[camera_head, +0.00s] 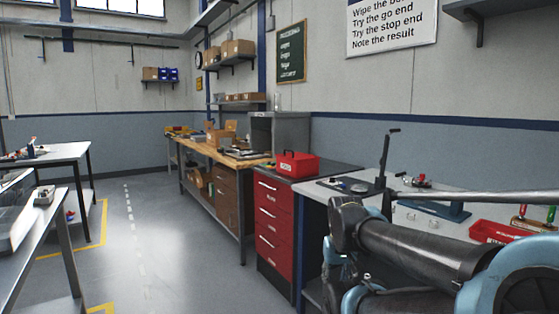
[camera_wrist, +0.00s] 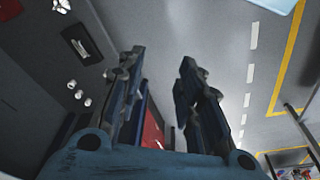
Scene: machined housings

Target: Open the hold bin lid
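I cannot pick out for sure a bin marked as the hold bin, or its lid. In the head view a clear-sided box (camera_head: 14,212) stands on the left table, cut off by the picture's left edge. A red box with a handle (camera_head: 297,164) sits closed on the red drawer cabinet, its small label unreadable. My gripper (camera_wrist: 163,68) shows in the wrist view with its two fingers apart and nothing between the tips. It hangs over the grey floor. In the head view my arm fills the lower right, and the fingers cannot be made out there.
A light worktop (camera_head: 330,190) with a dark lever stand and a red tray (camera_head: 490,231) lies beside my arm. A red drawer cabinet (camera_head: 271,222) and a wooden bench (camera_head: 213,150) stand beyond. The floor aisle (camera_head: 150,235) is clear. Left tables stand across it.

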